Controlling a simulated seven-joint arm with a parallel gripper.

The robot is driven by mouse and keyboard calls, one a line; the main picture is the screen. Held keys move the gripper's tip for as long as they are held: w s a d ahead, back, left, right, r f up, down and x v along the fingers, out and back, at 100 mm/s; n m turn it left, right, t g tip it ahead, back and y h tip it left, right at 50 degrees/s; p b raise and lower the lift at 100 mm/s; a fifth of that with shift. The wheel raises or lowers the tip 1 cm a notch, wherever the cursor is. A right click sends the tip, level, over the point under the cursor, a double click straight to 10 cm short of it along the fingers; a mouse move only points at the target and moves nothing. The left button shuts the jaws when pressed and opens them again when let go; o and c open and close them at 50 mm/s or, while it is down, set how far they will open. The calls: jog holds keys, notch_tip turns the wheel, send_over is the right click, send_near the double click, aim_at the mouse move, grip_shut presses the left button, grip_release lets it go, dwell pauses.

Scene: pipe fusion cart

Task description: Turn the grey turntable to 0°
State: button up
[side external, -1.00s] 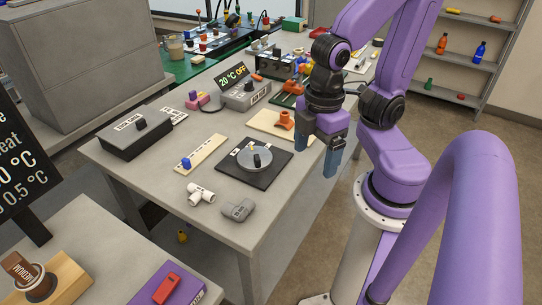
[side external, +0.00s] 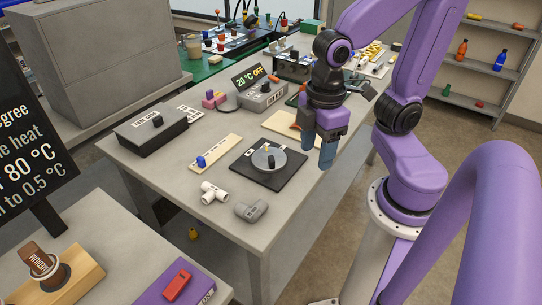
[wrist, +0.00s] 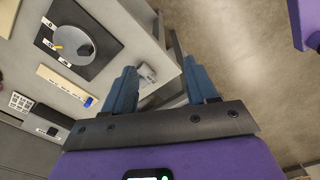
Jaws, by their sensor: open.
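The grey turntable (side external: 263,160) is a round disc on a black square base (side external: 275,184) on the workbench. A black knob (side external: 271,161) stands up on the disc, and a small yellow mark shows near its far edge. In the wrist view the disc (wrist: 78,42) is at the upper left, with a yellow pointer (wrist: 57,46) at its rim and white labels on the base, too small to read. My gripper (side external: 318,148) is open and empty, to the right of the turntable in the side view and apart from it. Its blue fingers also show in the wrist view (wrist: 161,85).
A beige board (side external: 282,123) lies behind, partly hidden by my gripper. A control box (side external: 262,97) reads 20 °C OFF.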

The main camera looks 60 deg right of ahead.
jog(key=w+d+r+m, duration=0.1)
jog(key=w+d+m, duration=0.15)
jog(key=w, duration=0.65)
send_over(271, 158)
jog(key=shift+m, duration=0.25)
notch_tip(271, 158, down, 17)
jog(key=shift+s+r, duration=0.1)
jog(key=shift+r, duration=0.1)
jog(key=c, duration=1.1)
